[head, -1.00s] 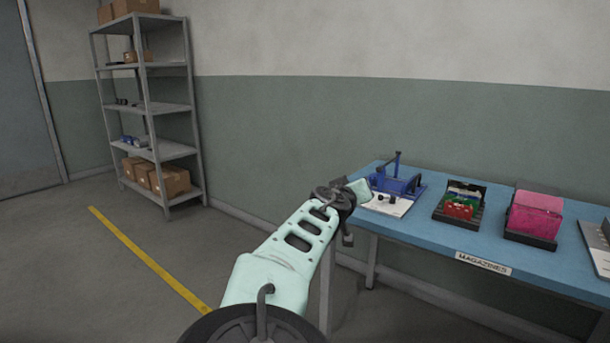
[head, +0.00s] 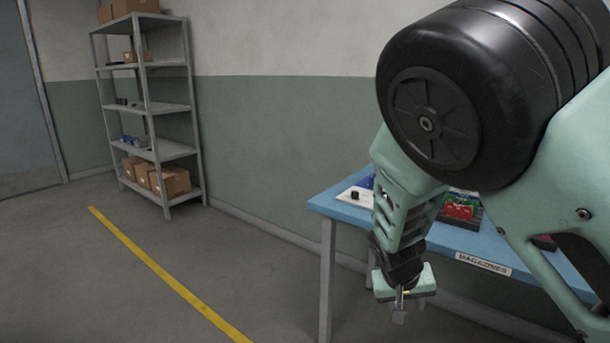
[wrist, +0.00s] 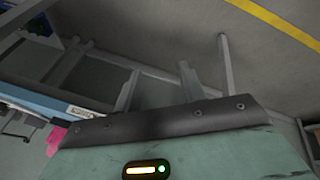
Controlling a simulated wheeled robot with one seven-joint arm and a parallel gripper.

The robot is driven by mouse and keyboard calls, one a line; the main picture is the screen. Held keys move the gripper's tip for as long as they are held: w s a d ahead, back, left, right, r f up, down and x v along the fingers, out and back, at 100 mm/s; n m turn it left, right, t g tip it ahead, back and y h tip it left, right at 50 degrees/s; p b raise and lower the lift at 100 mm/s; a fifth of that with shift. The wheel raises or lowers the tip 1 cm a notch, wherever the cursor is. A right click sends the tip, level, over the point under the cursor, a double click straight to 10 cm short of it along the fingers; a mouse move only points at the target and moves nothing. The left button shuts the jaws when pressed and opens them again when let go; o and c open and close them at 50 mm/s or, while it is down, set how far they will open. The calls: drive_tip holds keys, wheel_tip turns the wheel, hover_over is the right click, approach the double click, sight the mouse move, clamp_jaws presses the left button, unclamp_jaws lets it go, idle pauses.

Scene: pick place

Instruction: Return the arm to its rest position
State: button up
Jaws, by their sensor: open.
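My arm fills the right half of the head view, folded with a large black joint in front of the table. My gripper (head: 400,308) hangs at the end of it, pointing down, in front of the blue table's (head: 328,204) near edge. It is open, and I see nothing held in it. In the wrist view the camera looks past the dark edge of my wrist to the floor and table legs. The blue table edge (wrist: 50,101) shows at the left there.
A red and green item (head: 460,207) and a white sheet (head: 352,196) lie on the table, partly hidden by my arm. A grey shelf (head: 150,107) with boxes stands at the back left. The floor around the yellow line (head: 160,267) is clear.

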drive_tip(key=s+a+r+n+g+y, duration=0.1)
drive_tip(key=s+a+r+n, duration=0.2)
drive_tip(key=s, duration=0.6)
drive_tip(key=s+a+r+n+g+y, duration=0.1)
drive_tip(key=s+r+n+y, duration=0.15)
drive_tip(key=s+r, duration=0.55)
drive_tip(key=s+a+r+n+g+y, duration=0.1)
drive_tip(key=s+a+r+n, duration=0.2)
drive_tip(key=s, duration=0.8)
wheel_tip(320, 180, up, 15)
drive_tip(key=p, duration=1.5)
drive_tip(key=shift+f+p, duration=0.15)
drive_tip(key=shift+p, duration=0.15)
drive_tip(key=shift+c, duration=0.2)
